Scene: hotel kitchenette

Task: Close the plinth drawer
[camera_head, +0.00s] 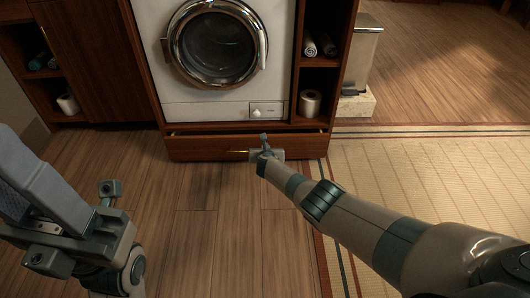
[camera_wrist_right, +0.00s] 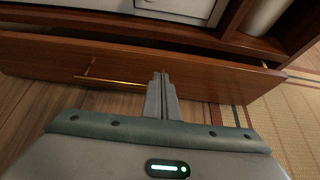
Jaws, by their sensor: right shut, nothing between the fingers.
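The plinth drawer (camera_head: 205,149) is a reddish-brown wooden drawer low beneath the washing machine. It stands partly open, with a dark gap behind its front's top edge. In the right wrist view the drawer front (camera_wrist_right: 215,78) runs across the picture, with a thin brass bar handle (camera_wrist_right: 105,81). My right gripper (camera_head: 263,137) is shut and empty, its fingertips at the drawer front by the handle's right end. It also shows in the wrist view (camera_wrist_right: 161,76); I cannot tell whether it touches. My left gripper (camera_head: 30,175) is at the lower left, away from the drawer; its jaw opening is unclear.
The white washing machine (camera_head: 213,106) sits above the drawer. Shelves with rolled towels (camera_head: 318,46) and a paper roll (camera_head: 310,103) stand to its right. A bin (camera_head: 361,58) stands further right. The wooden floor (camera_head: 205,230) before the drawer is clear, with a striped mat (camera_head: 425,165) to the right.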

